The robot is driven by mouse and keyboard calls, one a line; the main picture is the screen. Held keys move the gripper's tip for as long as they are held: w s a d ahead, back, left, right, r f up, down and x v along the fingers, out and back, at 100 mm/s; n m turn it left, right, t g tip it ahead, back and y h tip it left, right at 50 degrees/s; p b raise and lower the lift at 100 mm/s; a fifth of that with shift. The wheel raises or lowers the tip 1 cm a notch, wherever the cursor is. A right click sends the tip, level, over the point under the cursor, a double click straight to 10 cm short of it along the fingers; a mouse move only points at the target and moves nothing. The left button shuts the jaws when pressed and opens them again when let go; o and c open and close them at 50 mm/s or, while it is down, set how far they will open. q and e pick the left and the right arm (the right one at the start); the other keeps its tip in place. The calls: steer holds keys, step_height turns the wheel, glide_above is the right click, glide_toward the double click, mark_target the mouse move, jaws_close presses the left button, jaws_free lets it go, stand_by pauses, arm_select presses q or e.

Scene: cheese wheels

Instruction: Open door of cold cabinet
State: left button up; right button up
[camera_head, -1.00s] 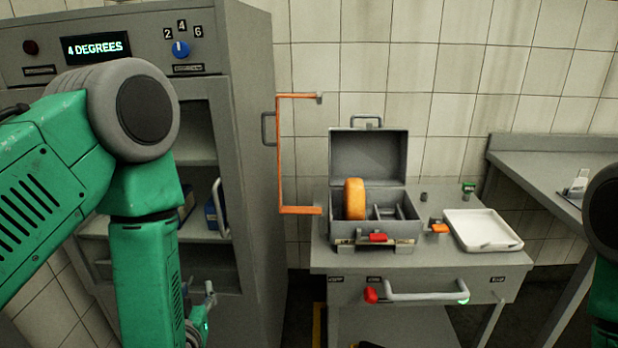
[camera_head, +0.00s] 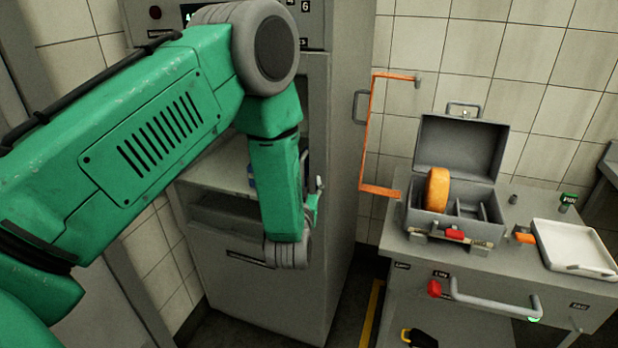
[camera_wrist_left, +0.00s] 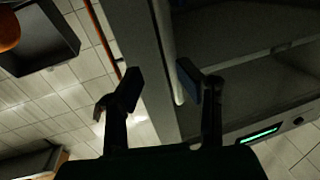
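The cold cabinet (camera_head: 268,285) is a tall grey unit at the centre left of the head view, with shelves showing behind my arm. I cannot tell if its door is fully shut. My left gripper (camera_head: 315,197) is at the cabinet's front right side, partly hidden by my wrist. In the left wrist view my left gripper (camera_wrist_left: 157,85) has its two fingers apart. A pale upright bar (camera_wrist_left: 168,45), likely the door handle, runs along the cabinet edge between the fingers. I cannot tell if a finger touches it. My right gripper is out of view.
An orange bracket (camera_head: 367,135) stands right of the cabinet. A grey table (camera_head: 400,248) at right holds an open grey case (camera_head: 462,145) with an orange cheese wheel (camera_head: 438,190), and a white tray (camera_head: 575,248). The floor before the cabinet looks clear.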

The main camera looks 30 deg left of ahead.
arm_select(q)
steer(key=a, duration=0.1)
steer(key=w+a, duration=0.1)
steer(key=a+f, duration=0.1)
steer(key=shift+w+a, duration=0.25)
steer(key=shift+w, duration=0.15)
steer(key=shift+s+d+r, duration=0.1)
steer(key=shift+d+r, duration=0.05)
steer(key=shift+d, duration=0.05)
steer(key=c, duration=0.4)
steer(key=shift+d+r, duration=0.15)
steer(key=shift+d, duration=0.15)
jaws_close()
steer(key=shift+s+d+r, duration=0.1)
steer(key=shift+d, duration=0.25)
steer(key=shift+o, duration=2)
jaws_free()
steer(key=shift+d, duration=0.15)
steer(key=shift+a, duration=0.2)
steer(key=shift+s, duration=0.15)
steer(key=v, duration=1.1)
steer(key=shift+s+d, duration=0.2)
steer(key=shift+d, duration=0.1)
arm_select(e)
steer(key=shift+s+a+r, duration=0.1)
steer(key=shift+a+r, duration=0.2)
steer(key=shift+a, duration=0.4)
arm_select(q)
steer(key=shift+a, duration=0.1)
